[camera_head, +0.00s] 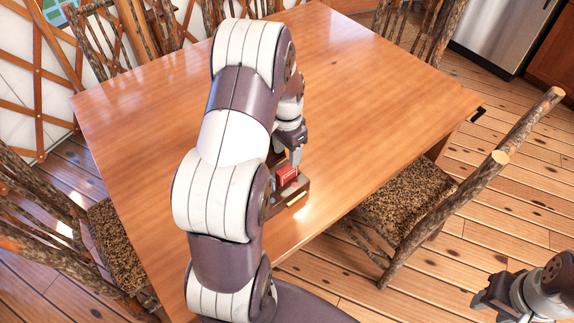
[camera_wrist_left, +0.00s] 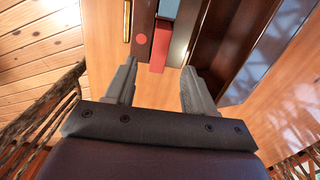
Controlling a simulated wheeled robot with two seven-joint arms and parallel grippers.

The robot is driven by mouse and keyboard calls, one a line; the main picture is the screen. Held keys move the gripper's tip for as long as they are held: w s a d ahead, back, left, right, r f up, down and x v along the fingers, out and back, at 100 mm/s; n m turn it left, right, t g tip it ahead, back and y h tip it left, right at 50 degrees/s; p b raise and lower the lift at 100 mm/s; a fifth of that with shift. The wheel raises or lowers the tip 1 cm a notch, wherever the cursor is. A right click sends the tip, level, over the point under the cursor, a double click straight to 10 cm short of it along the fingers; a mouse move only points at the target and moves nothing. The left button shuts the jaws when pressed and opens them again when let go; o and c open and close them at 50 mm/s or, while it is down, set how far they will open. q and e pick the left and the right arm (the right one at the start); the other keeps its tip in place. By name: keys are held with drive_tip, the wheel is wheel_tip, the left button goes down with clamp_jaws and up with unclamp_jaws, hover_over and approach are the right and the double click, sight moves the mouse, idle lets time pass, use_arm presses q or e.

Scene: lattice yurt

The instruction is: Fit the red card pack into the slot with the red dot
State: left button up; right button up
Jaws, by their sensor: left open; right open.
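The red card pack (camera_head: 287,174) stands in a small dark brown wooden holder (camera_head: 293,197) at the table's near edge. In the left wrist view the red pack (camera_wrist_left: 158,58) shows as a narrow red strip right beside a brown panel bearing the red dot (camera_wrist_left: 141,39). How deep it sits is not clear. My left gripper (camera_head: 294,158) is just above the pack, partly hidden by my arm. In its wrist view the left gripper (camera_wrist_left: 159,66) is open, its fingers apart on either side of the pack. My right gripper (camera_head: 484,299) is open and empty, off the table.
The wooden table (camera_head: 370,90) is mostly bare behind and right of the holder. A rustic chair (camera_head: 405,200) with a patterned seat stands at its right edge. Another chair (camera_head: 115,240) stands at left, and more chairs line the far side.

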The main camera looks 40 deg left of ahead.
use_arm(q)
drive_tip(key=s+d+r+n, duration=0.1)
drive_tip(key=s+d+r, duration=0.1)
drive_tip(key=s+d, duration=0.2)
drive_tip(key=s+d+r+t, duration=0.1)
drive_tip(key=s+d+r, duration=0.1)
drive_tip(key=d, duration=0.5)
drive_tip(key=s+d+r+n, duration=0.1)
drive_tip(key=s+d+r, duration=0.1)
drive_tip(key=s+d, duration=0.3)
drive_tip(key=shift+s+d+r+n, duration=0.25)
drive_tip(key=shift+s+r+n, duration=0.05)
drive_tip(key=shift+r, duration=0.1)
drive_tip(key=shift+s, duration=0.1)
